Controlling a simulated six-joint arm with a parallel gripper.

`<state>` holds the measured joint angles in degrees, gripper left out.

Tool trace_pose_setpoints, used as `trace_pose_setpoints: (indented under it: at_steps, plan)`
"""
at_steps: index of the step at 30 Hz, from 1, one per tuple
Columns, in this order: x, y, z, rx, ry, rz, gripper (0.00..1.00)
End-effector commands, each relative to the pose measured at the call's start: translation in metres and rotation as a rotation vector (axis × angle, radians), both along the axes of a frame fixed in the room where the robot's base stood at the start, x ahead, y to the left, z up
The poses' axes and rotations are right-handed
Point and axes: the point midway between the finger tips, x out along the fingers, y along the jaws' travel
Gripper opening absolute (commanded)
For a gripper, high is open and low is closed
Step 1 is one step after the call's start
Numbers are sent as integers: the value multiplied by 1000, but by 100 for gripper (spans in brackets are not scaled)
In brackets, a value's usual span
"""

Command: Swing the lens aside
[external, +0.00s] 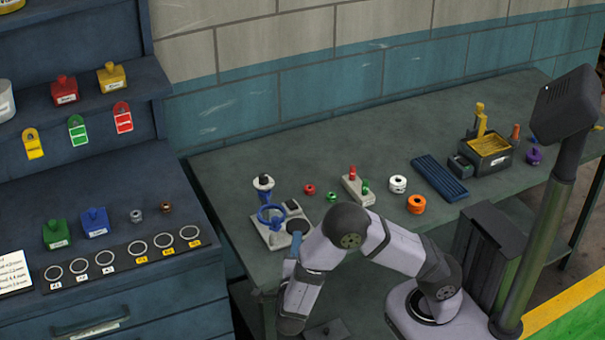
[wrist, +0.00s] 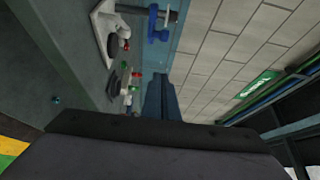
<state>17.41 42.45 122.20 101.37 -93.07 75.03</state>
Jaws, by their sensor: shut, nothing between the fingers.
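The lens is a blue ring (external: 270,214) on a pale grey stand plate (external: 268,238), near the left end of the grey bench. It stands beside a post with a white and dark top (external: 263,183). In the wrist view the blue lens part (wrist: 154,24) shows at the top, beside the pale plate (wrist: 101,25). My arm partly hides the plate's front right corner.
A blue cabinet (external: 130,270) stands left. A block wall is behind the bench.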

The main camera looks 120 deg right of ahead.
Motion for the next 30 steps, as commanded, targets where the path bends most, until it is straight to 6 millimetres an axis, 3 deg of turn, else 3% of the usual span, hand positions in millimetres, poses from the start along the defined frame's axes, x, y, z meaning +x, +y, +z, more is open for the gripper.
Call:
trace_pose_setpoints:
  at_steps: [12, 19, 30]
  plan:
    - [-40, -67, 4, 1, 3, -6, 0]
    - [-9, -70, 2, -1, 0, 2, 0]
    - [3, -72, 0, 0, 2, 0, 0]
